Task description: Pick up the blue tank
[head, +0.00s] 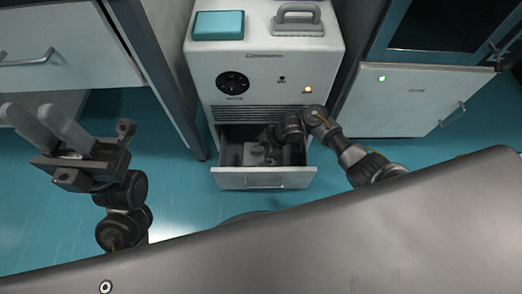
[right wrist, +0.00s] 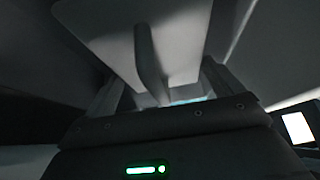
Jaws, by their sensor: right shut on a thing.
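A teal-blue box (head: 218,25), the only blue tank-like thing I can see, lies on top of the white cabinet (head: 262,62) at its left side. No gripper is near it. My right gripper (head: 268,148) reaches down into the open drawer (head: 265,178) below. It is shut on a grey upright piece (right wrist: 150,65) that stands out from a pale plate in the right wrist view. What this piece belongs to is unclear; the arm and shadow hide part of the drawer. My left gripper (head: 42,125) is open and empty at the far left, above the floor.
A grey handled block (head: 298,22) stands beside the teal box. White cabinets stand at the left (head: 65,50) and right (head: 400,98), with a narrow dark post (head: 150,75) near the left one. Teal floor lies free around the drawer. A broad grey surface (head: 300,235) fills the bottom.

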